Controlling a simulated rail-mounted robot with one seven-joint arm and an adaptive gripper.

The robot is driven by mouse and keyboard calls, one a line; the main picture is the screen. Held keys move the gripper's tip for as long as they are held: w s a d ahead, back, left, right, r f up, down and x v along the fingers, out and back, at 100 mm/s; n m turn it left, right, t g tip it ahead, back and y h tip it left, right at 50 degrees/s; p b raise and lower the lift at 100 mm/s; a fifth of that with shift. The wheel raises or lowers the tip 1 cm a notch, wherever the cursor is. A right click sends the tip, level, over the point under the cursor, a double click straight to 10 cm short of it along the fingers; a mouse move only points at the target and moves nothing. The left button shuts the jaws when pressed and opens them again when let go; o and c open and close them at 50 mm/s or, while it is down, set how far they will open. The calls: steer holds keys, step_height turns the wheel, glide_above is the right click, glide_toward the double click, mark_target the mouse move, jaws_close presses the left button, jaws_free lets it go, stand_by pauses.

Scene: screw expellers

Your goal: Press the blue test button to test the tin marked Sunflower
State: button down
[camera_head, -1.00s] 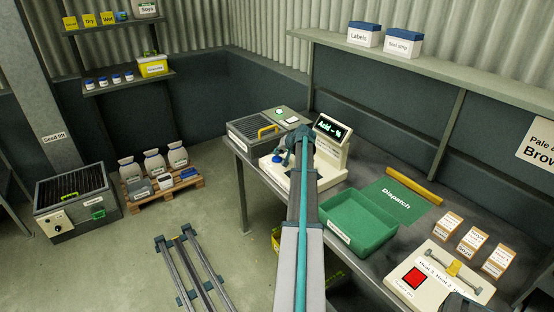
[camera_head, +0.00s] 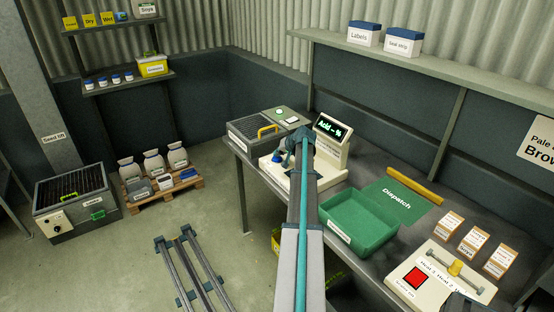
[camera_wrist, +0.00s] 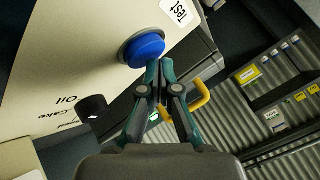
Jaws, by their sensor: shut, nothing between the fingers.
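The blue test button (camera_wrist: 146,47) is a round dome on the pale tester panel, beside a label reading "Test". My gripper (camera_wrist: 160,66) is shut and empty, with its fingertips right at the lower edge of the button in the wrist view. I cannot tell whether they touch it. In the head view, the tester (camera_head: 332,172) stands on the bench and its display (camera_head: 332,128) reads "Acid - %". My arm hides part of the tester there. I cannot make out a tin marked Sunflower.
A black knob (camera_wrist: 94,106) sits on the panel near "Oil" and "Cake" labels. A grey box with a yellow handle (camera_head: 267,131) stands behind the tester. A green tray (camera_head: 358,222), a Dispatch mat (camera_head: 397,200) and a sealer (camera_head: 436,275) occupy the bench to the right.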

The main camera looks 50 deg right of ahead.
mark_target(278, 158)
steer(key=shift+f+b, duration=0.35)
steer(key=shift+f, duration=0.15)
stand_by(0.3)
steer(key=shift+r, duration=0.95)
steer(key=shift+r+p, duration=1.05)
steer(key=shift+r, duration=1.45)
steer(key=shift+f, duration=0.1)
